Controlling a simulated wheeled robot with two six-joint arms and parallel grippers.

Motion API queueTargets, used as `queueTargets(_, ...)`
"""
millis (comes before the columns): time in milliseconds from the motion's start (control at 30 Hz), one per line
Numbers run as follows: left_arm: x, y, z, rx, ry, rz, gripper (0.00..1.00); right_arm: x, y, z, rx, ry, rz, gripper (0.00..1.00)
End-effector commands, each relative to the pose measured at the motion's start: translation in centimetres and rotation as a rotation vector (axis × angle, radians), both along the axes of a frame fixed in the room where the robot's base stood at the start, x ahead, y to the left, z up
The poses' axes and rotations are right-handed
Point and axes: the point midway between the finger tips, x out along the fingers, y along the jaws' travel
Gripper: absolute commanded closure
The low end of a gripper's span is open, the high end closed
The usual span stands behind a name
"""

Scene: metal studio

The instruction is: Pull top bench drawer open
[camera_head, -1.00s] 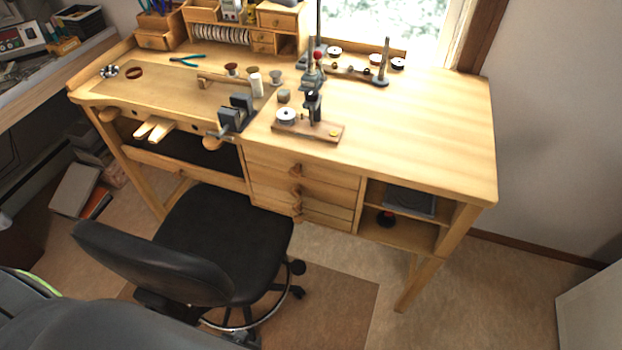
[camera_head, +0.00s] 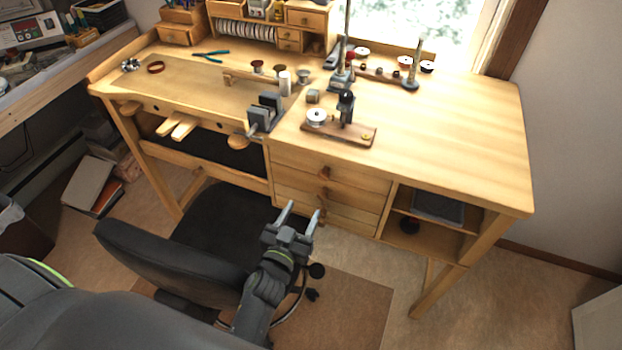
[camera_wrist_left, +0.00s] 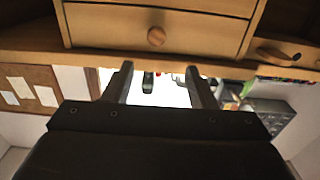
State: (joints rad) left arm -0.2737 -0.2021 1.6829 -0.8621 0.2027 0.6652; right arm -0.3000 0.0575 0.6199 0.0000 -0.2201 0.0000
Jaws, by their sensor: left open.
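The wooden bench has a stack of drawers below its top. The top bench drawer (camera_head: 355,177) is closed, flush with the front, and has a small brown wooden knob (camera_head: 324,172). My left gripper (camera_head: 301,210) is open and empty. Its fingers point toward the drawer stack, and in the picture they sit below and left of the top knob, apart from it. In the left wrist view, a wooden drawer front (camera_wrist_left: 195,25) with a round knob (camera_wrist_left: 156,37) shows above the open fingers (camera_wrist_left: 158,68). My right gripper is not in view.
A black chair (camera_head: 185,255) stands left of my left arm, before the bench. Lower drawers sit beneath the top one, and an open shelf (camera_head: 410,239) is to their right. A vise (camera_head: 265,112) and a small wooden stand (camera_head: 350,136) are on the benchtop (camera_head: 450,140).

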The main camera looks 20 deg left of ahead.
Motion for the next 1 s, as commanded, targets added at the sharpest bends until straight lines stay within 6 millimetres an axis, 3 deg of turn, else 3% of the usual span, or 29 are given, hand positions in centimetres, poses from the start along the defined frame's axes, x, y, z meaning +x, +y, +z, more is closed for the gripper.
queueTargets(300, 5.2, -0.2, -0.3, 0.003, 0.0, -0.001, 0.48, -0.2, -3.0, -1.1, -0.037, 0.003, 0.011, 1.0)
queueTargets(600, 9.9, -0.3, -0.3, 0.002, 0.002, -0.001, 0.48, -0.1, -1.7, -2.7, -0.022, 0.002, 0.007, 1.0)
queueTargets(1000, 11.4, -0.3, -0.2, 0.001, 0.004, 0.001, 0.48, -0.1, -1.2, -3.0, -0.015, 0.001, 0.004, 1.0)
